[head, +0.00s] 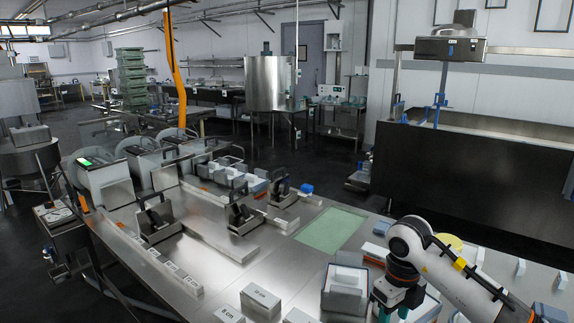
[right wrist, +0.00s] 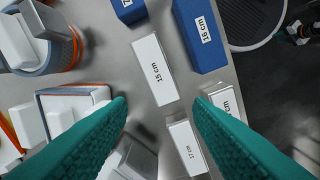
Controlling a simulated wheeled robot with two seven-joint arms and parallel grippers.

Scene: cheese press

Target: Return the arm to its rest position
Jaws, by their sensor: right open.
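My right arm (head: 440,268) comes in from the right in the head view, bent down over the near right of the steel table. My right gripper (head: 394,314) has teal fingers pointing down, cut off by the lower edge. In the right wrist view the gripper (right wrist: 160,106) is open, its two fingers wide apart with nothing between the tips. Below it lie a white block marked 15 cm (right wrist: 155,75), a white block marked 17 cm (right wrist: 187,150) and a blue block marked 16 cm (right wrist: 200,38). My left gripper is not in view.
The steel table (head: 225,246) holds clamp-like presses (head: 158,218), a green mat (head: 331,230) and labelled white blocks (head: 261,300). A white-filled tray (right wrist: 66,108) and a round blue-and-orange container (right wrist: 76,50) stand near the gripper. A dark vat (head: 470,178) stands behind my right arm.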

